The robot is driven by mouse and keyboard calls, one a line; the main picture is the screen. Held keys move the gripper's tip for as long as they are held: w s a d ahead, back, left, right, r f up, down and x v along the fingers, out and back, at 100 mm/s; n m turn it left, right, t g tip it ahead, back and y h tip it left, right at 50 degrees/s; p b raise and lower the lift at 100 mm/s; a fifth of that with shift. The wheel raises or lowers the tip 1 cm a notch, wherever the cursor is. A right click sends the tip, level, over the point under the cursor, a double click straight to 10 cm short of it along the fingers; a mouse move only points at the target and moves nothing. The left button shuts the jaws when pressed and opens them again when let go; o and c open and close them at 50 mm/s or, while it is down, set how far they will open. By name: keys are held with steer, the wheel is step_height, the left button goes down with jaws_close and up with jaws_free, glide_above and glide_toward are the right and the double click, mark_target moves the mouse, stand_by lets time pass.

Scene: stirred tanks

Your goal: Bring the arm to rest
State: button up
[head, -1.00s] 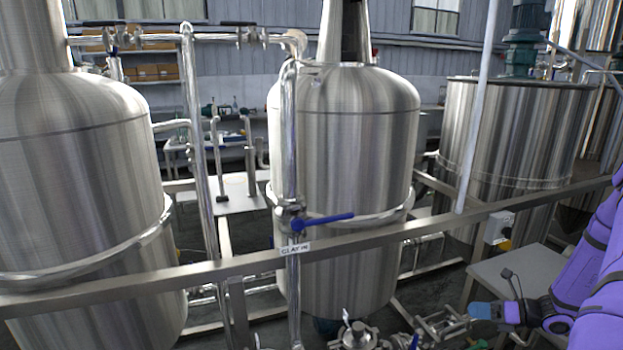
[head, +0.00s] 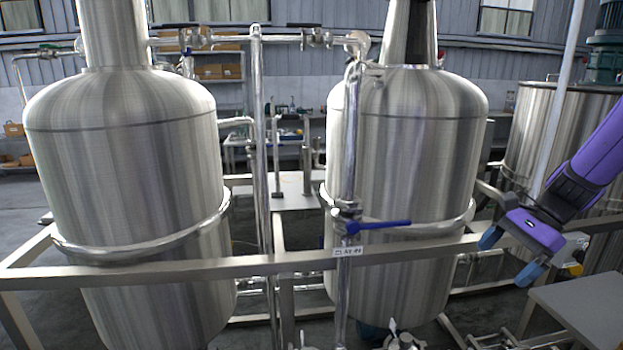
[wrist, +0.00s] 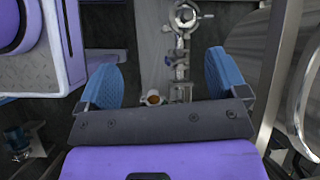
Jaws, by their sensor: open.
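My purple arm reaches in from the right of the head view. My gripper (head: 509,257) hangs at its end with two blue fingertips apart and nothing between them. It is in front of the right-hand tank (head: 408,160) side and near the frame rail, above the grey table. In the wrist view my gripper (wrist: 163,85) shows both blue fingers spread wide. Between and beyond them lie a steel pipe and valve fitting (wrist: 180,55) some way below, not touched.
A steel frame rail (head: 200,269) crosses in front of the left tank (head: 130,170). A grey table (head: 585,310) is at lower right. A switch box (head: 575,250) is close beside my gripper.

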steer(key=s+a+r+n+t+h, duration=0.2)
steer(key=s+a+r+n+h, duration=0.1)
steer(key=s+a+r+n, duration=0.2)
steer(key=s+a+r+n+t+h, duration=0.3)
steer(key=s+a+r+n, duration=0.2)
steer(key=s+r+n, duration=0.4)
steer(key=shift+s+a+r+n+h, duration=0.2)
steer(key=shift+s+r+n+h, duration=0.2)
steer(key=shift+s+n, duration=0.5)
steer(key=shift+s, duration=0.2)
